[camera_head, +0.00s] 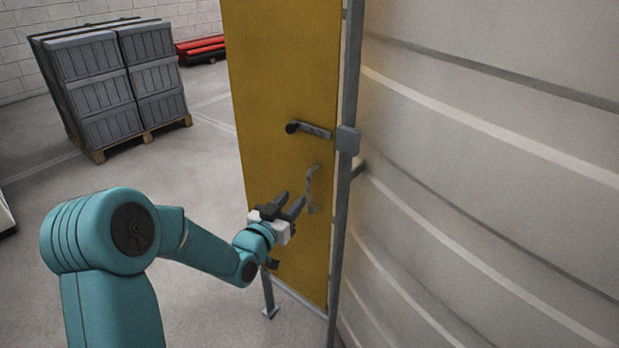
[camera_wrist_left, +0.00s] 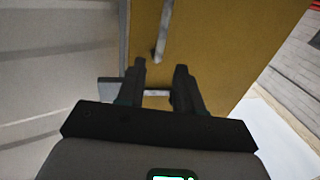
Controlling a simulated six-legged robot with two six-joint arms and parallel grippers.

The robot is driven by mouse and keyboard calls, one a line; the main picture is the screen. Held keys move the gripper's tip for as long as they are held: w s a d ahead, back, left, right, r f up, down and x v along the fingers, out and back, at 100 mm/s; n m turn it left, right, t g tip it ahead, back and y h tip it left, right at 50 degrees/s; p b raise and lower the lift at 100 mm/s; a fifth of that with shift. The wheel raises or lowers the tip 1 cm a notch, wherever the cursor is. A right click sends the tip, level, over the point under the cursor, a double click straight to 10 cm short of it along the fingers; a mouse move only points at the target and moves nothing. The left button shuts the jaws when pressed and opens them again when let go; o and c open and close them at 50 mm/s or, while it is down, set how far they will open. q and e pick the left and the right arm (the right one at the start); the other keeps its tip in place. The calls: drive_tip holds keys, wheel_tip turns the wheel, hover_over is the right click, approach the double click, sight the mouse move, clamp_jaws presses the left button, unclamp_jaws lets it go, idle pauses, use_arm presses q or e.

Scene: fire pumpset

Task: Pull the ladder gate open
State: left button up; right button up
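The gate is a tall yellow panel (camera_head: 285,90) in a grey frame, standing against the large ribbed wall at right. A lever latch (camera_head: 315,131) with a dark knob reaches across to the frame post. Below it is a slim grey pull handle (camera_head: 312,190). My left gripper (camera_head: 291,204) is open beside the pull handle, its fingers pointing toward the panel. In the left wrist view its fingers (camera_wrist_left: 160,72) stand apart, with a grey handle (camera_wrist_left: 162,32) beyond the tips. I cannot tell whether they touch anything. My right gripper is out of view.
A grey frame post (camera_head: 343,190) runs along the panel's right edge, close to the pale ribbed wall (camera_head: 490,180). Grey crates (camera_head: 105,85) stand on a wooden pallet at the back left, with red items (camera_head: 202,48) behind.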

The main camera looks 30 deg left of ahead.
sight(307, 183)
use_arm(q)
drive_tip(key=w, duration=0.3)
drive_tip(key=w+a+p, duration=0.1)
drive_tip(key=w, duration=0.2)
drive_tip(key=w+p, duration=0.1)
drive_tip(key=w, duration=0.2)
drive_tip(key=shift+w+a, duration=0.15)
drive_tip(key=shift+w, duration=0.25)
clamp_jaws()
